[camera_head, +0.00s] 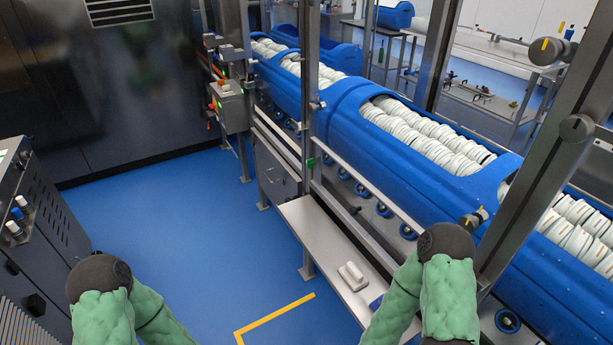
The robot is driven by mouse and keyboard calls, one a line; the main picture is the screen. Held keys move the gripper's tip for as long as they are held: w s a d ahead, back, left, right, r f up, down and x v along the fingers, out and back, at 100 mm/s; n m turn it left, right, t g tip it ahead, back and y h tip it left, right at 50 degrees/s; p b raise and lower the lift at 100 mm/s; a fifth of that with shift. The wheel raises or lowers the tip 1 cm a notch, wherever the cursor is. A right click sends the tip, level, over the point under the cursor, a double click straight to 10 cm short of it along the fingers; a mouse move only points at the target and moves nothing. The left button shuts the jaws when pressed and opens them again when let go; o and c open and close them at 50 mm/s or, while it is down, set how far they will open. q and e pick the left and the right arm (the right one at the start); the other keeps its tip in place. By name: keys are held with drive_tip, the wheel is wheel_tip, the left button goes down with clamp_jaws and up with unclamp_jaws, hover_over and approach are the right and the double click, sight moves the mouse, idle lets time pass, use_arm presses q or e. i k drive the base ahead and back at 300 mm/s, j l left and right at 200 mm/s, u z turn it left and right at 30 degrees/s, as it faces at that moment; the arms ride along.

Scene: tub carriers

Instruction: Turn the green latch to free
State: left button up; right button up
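A small green part (311,162), which may be the green latch, sits on the steel post at the front of the blue tub line. It is too small for me to tell its position. My two arms, in green sleeves with black joints, come in at the bottom left and bottom right. Both grippers are outside the picture, so I cannot see what they hold. Both visible arm parts are well apart from the green part.
A steel shelf (310,225) runs along the line, with a white handled block (352,274) on it. Blue tubs (345,105) hold rows of white discs. A control box (229,106) stands beyond. Blue floor (190,225) is clear between the machines.

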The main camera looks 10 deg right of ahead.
sight(310, 162)
drive_tip(key=k+z, duration=0.25)
drive_tip(key=z, duration=0.2)
drive_tip(key=k+l+z, duration=0.1)
drive_tip(key=z, duration=0.4)
drive_tip(key=k+z, duration=0.1)
drive_tip(key=z, duration=2.15)
drive_tip(key=j+z, duration=0.1)
drive_tip(key=z, duration=0.4)
drive_tip(key=k+j+z, duration=0.1)
drive_tip(key=z, duration=0.9)
drive_tip(key=k+j+z, duration=0.1)
drive_tip(key=z, duration=0.35)
drive_tip(key=k+l+z, duration=0.15)
drive_tip(key=k, duration=3.85)
drive_tip(key=k+u, duration=0.2)
drive_tip(key=u, duration=0.3)
drive_tip(key=k+j+u, duration=0.15)
drive_tip(key=u, duration=0.35)
drive_tip(key=k+j+u, duration=0.15)
drive_tip(key=u, duration=0.35)
drive_tip(key=j+u, duration=0.1)
drive_tip(key=u, duration=0.25)
